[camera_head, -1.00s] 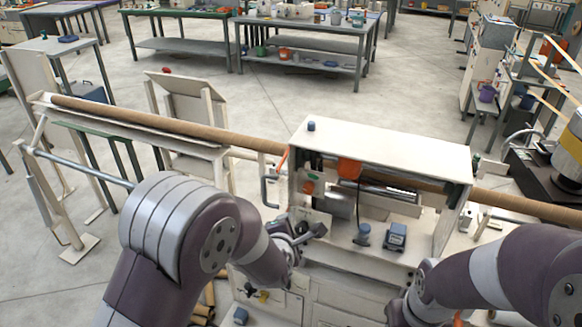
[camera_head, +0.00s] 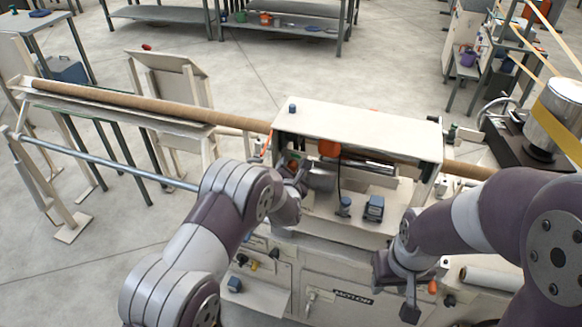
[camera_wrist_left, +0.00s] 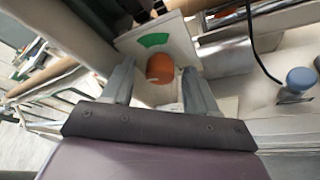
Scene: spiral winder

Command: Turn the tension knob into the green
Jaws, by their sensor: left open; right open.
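The tension knob (camera_wrist_left: 160,68) is an orange round knob on a pale plate (camera_wrist_left: 176,33) in the left wrist view. A green arc (camera_wrist_left: 153,40) is marked on the plate just above the knob. My left gripper (camera_wrist_left: 155,82) is open, with one finger on each side of the knob in that view; I cannot tell whether they touch it. In the head view my left gripper (camera_head: 296,172) reaches into the left end of the machine housing and largely hides the knob. My right gripper (camera_head: 396,285) is open and empty in front of the machine.
The white machine housing (camera_head: 360,118) stands over the work area. A long brown tube (camera_head: 150,105) runs through it from the left. A black cable (camera_wrist_left: 256,45) hangs near the left gripper.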

